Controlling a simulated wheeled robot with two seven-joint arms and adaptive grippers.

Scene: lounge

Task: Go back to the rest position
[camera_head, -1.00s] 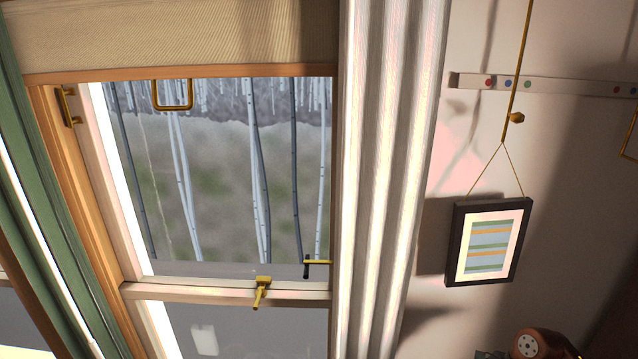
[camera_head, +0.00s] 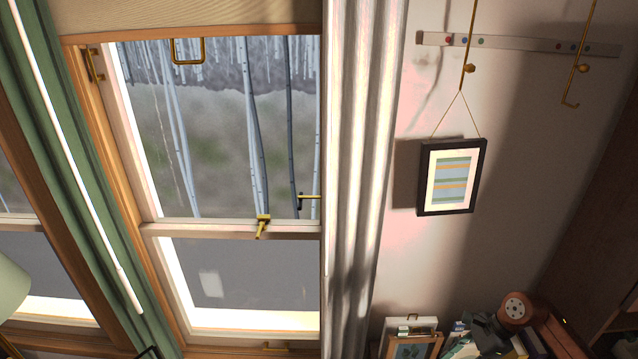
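Neither of my grippers shows in the head view, and no arm of mine can be clearly made out. The view looks at a wall with a sash window (camera_head: 235,230) and a white curtain (camera_head: 358,150) to its right. A black-framed picture (camera_head: 451,178) with a striped print hangs by a cord from a brass hook rod to the right of the curtain.
A pale rail (camera_head: 520,43) with coloured dots runs along the wall, and a second brass rod (camera_head: 580,60) hangs empty. A red-brown round object (camera_head: 516,310) stands among cluttered things at the lower right. A green curtain (camera_head: 75,170) hangs at left.

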